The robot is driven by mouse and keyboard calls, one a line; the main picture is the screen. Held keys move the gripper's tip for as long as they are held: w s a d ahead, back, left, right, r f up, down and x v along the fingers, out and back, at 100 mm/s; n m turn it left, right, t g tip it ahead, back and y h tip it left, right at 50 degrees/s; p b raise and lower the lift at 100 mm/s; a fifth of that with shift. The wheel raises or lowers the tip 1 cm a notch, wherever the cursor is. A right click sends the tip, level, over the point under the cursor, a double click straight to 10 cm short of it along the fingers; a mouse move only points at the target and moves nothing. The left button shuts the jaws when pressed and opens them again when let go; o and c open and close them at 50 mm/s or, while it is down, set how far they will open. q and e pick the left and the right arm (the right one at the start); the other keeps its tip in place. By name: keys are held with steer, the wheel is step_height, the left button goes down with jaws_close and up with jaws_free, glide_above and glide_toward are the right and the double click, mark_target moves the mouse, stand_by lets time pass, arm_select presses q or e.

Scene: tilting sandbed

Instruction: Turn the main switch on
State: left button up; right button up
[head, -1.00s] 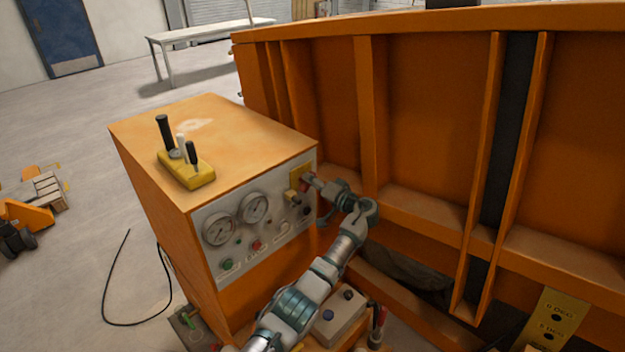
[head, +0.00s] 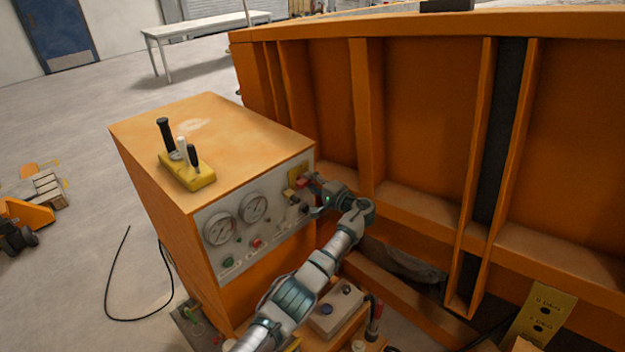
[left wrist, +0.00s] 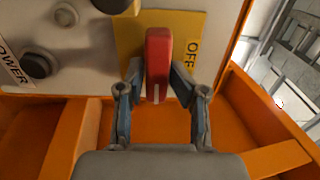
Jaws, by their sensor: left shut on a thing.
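The main switch (left wrist: 158,62) is a red handle on a yellow plate (left wrist: 133,38) with the letters "OFF" in the left wrist view. It sits at the right end of the control panel (head: 240,250) on the orange cabinet. My left gripper (left wrist: 158,90) is shut on the red handle, with one finger on each side of it. In the head view the left gripper (head: 309,183) reaches the panel's right edge and partly hides the switch. My right gripper does not show.
The panel carries two gauges (head: 220,229) and several buttons. A yellow lever block (head: 188,172) stands on the cabinet top. The large orange sandbed wall (head: 430,130) rises close on the right of my arm. A grey button box (head: 336,312) sits below the arm.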

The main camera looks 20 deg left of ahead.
arm_select(q)
steer(key=shift+s+a+f, duration=0.1)
steer(key=shift+a+f, duration=0.2)
jaws_close()
steer(key=o, duration=0.9)
jaws_free()
steer(key=shift+f, duration=0.1)
steer(key=shift+a, duration=0.35)
steer(key=shift+d+f, duration=0.1)
steer(key=shift+d, duration=0.3)
steer(key=v, duration=1.1)
steer(key=shift+d, duration=0.35)
steer(key=shift+a, duration=0.15)
